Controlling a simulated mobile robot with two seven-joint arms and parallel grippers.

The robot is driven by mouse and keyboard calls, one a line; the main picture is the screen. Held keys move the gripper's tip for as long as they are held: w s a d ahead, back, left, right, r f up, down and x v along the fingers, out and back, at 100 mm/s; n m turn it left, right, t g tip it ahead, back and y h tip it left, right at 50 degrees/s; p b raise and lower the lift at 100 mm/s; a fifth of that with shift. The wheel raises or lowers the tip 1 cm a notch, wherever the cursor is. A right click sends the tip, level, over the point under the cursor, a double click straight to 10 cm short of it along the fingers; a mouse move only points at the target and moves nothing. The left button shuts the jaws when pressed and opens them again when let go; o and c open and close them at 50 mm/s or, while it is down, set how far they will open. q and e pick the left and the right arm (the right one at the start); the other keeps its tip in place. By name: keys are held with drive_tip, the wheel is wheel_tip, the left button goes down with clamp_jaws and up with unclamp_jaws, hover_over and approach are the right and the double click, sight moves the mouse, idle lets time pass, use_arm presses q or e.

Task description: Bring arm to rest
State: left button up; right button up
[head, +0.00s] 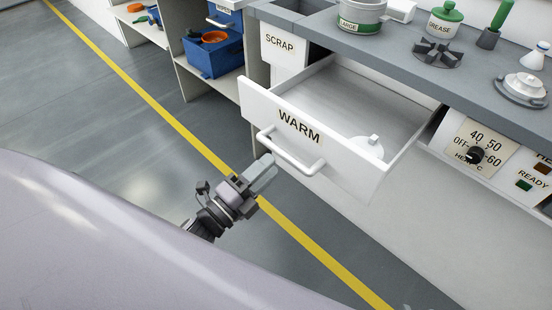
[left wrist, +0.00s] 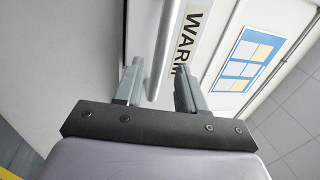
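My left gripper (head: 266,170) is open in front of the drawer marked WARM (head: 262,108), close to the left part of its white bar handle (head: 292,156). In the left wrist view, the two fingers of my left gripper (left wrist: 158,68) stand apart with the handle (left wrist: 167,40) showing between them. I cannot tell whether the fingers reach around the bar or touch it. The drawer is pulled out, and a white knobbed piece (head: 368,146) lies inside at its right. My right gripper is in neither view.
The grey worktop (head: 400,50) above the drawer carries a LARGE tin (head: 362,14), a GREASE jar (head: 445,20) and a dark finned part (head: 437,53). A heater dial (head: 476,155) is at the right. A blue bin (head: 213,52) sits on a shelf. The floor at left is clear.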

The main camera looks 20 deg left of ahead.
use_arm(q)
drive_tip(key=shift+v, duration=0.8)
drive_tip(key=s+d+f+n+g+y, duration=0.1)
drive_tip(key=s+f+n+g+y, duration=0.65)
drive_tip(key=n, duration=1.15)
drive_tip(key=s+r+g+h+p, duration=0.1)
drive_tip(key=s+r+p, duration=0.3)
drive_tip(key=p, duration=1)
wheel_tip(320, 180, up, 3)
drive_tip(key=shift+a+r+n+h, duration=0.1)
drive_tip(key=shift+a+n+h, duration=0.25)
drive_tip(key=shift+h, duration=0.5)
drive_tip(key=shift+s, duration=0.1)
